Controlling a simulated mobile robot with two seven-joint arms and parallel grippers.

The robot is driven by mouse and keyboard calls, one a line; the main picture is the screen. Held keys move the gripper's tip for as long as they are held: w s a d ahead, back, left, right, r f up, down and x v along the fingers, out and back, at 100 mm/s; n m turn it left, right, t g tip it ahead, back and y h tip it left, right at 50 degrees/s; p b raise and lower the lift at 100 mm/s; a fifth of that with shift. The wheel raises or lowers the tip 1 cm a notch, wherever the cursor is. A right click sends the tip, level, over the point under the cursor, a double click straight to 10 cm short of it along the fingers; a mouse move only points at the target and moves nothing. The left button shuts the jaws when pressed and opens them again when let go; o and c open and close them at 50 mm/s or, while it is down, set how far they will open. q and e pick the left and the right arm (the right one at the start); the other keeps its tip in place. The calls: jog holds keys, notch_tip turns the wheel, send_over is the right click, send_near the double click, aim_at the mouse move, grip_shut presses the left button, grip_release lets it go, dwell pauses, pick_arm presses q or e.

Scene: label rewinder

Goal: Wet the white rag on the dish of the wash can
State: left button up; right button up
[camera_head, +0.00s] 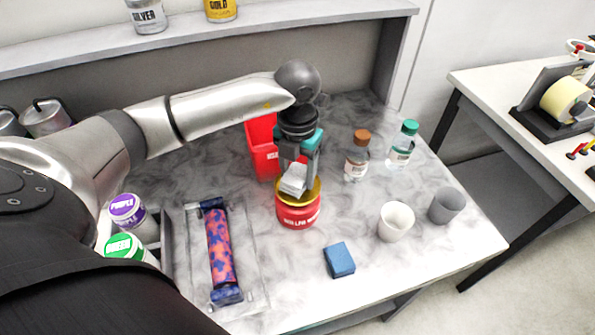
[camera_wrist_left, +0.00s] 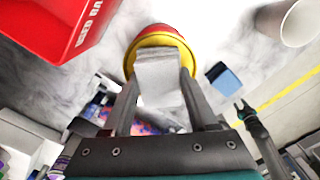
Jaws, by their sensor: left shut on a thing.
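The white rag (camera_head: 293,181) is gripped between the fingers of my left gripper (camera_head: 296,168) and hangs down from them. The wash can (camera_head: 298,216) is red with a yellow dish (camera_head: 312,194) on top, and stands upright on the marble table. The rag is right at the dish; I cannot tell if it presses on it. In the left wrist view the rag (camera_wrist_left: 160,78) covers much of the yellow dish (camera_wrist_left: 150,40). My right gripper (camera_wrist_left: 243,110) shows small at the right of the wrist view, its two fingers apart and empty.
A red bin (camera_head: 262,148) stands just behind the can. Two bottles, brown-capped (camera_head: 357,158) and green-capped (camera_head: 402,148), stand to the right, with a white cup (camera_head: 396,221) and a grey cup (camera_head: 446,206). A blue block (camera_head: 339,260) and a patterned roller (camera_head: 219,250) lie nearer.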

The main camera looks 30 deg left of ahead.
aim_at(298, 173)
pick_arm(q)
jog(key=shift+f+b, duration=0.75)
jog(key=shift+f, duration=0.25)
dwell(0.7)
jog(key=shift+r, duration=0.1)
dwell(0.6)
jog(key=shift+r+p, duration=2.65)
jog(key=shift+r, duration=0.85)
jog(key=shift+d+f, duration=0.1)
